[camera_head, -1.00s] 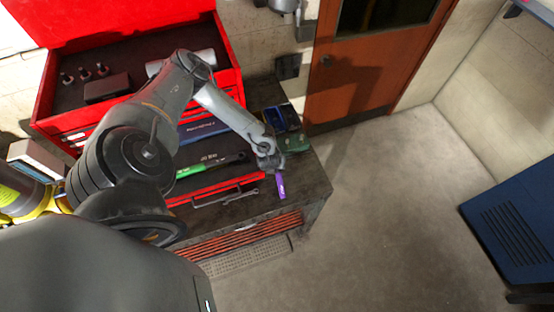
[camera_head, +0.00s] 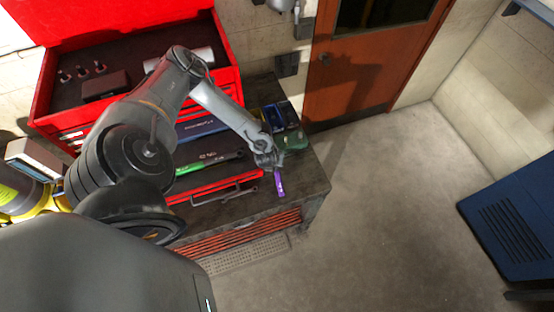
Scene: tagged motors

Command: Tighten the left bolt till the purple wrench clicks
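The purple wrench (camera_head: 279,184) is at the right end of the workbench, and only a short purple length shows. My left gripper (camera_head: 271,163) is right at its upper end and covers the rest. The fingers are too small and hidden to tell whether they are shut on the wrench. I cannot make out the left bolt. My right gripper is not in view.
A red tool chest (camera_head: 232,85) stands behind my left arm. A green-handled tool (camera_head: 195,166) lies in an open drawer, with a grey wrench (camera_head: 225,195) in front. Blue bins (camera_head: 283,115) and a green object (camera_head: 293,141) sit beyond the gripper.

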